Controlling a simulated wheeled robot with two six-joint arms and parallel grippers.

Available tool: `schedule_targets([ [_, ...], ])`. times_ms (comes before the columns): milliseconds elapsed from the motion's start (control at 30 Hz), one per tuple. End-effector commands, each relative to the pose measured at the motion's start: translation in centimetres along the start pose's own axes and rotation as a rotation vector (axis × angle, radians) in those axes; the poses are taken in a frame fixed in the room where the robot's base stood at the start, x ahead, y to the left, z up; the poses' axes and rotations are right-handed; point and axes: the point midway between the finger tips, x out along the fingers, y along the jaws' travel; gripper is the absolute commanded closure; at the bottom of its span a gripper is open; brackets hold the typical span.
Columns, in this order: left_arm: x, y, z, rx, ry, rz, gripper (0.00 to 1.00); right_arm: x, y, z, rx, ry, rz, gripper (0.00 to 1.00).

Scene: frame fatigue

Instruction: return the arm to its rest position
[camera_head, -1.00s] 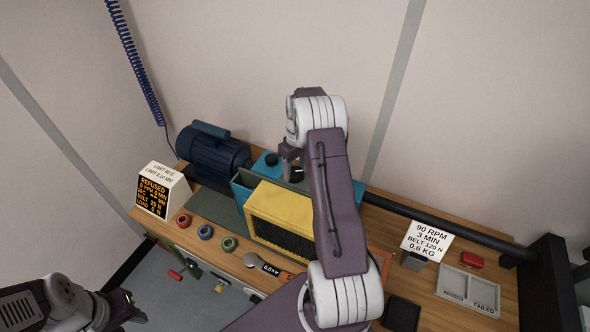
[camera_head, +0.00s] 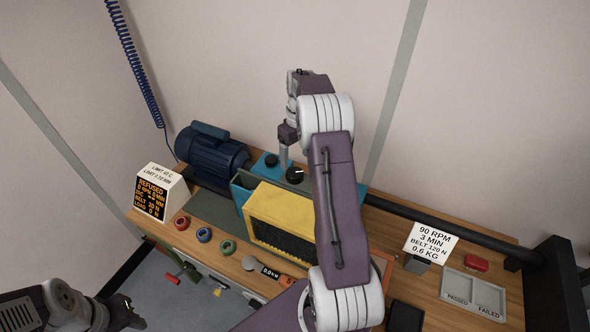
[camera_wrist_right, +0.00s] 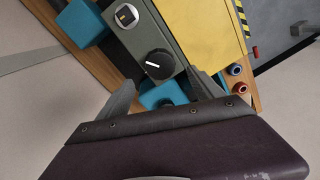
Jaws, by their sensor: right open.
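My right arm (camera_head: 335,200) reaches up across the middle of the head view, over the workbench. Its gripper (camera_head: 284,155) points down above the back of the teal and yellow machine. In the right wrist view the right gripper (camera_wrist_right: 163,90) has its fingers spread, with a teal block (camera_wrist_right: 162,94) and a black knob (camera_wrist_right: 159,64) of the machine seen beyond them. Nothing is held between the fingers. My left gripper (camera_head: 127,312) is at the lower left of the head view, away from the bench top; its fingers are too small and dark to read.
The yellow guard (camera_head: 283,214) sits close below the right gripper. A blue motor (camera_head: 212,150) stands to its left, and a display (camera_head: 152,198) reads REFUSED. Red, blue and green rings lie in front. A sign (camera_head: 428,241) and a passed/failed tray (camera_head: 473,291) are at right.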

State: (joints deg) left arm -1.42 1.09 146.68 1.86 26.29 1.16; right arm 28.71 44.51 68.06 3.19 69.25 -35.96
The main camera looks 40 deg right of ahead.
Motion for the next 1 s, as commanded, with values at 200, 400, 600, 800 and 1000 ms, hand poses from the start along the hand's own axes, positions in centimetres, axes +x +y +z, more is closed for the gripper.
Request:
schedule_targets([
  [200,0.6,0.0,0.1,0.0,0.0,0.0,0.64,-2.6,0.0,0.0,0.0,0.001,0.001,0.24],
  [400,0.5,0.0,0.1,0.0,0.0,0.0,0.64,-2.8,0.0,0.0,0.0,0.0,0.0,0.24],
  [600,0.5,0.0,0.1,0.0,0.0,0.0,0.64,-2.8,0.0,0.0,-0.001,0.0,0.0,0.24],
  [800,0.5,0.0,0.1,0.0,0.0,0.0,0.64,-2.8,-0.8,-0.1,0.0,0.002,0.004,0.24],
  [1000,0.5,0.0,0.1,0.0,0.0,0.0,0.64,-1.6,-8.7,0.9,0.029,0.058,0.055,0.24],
])
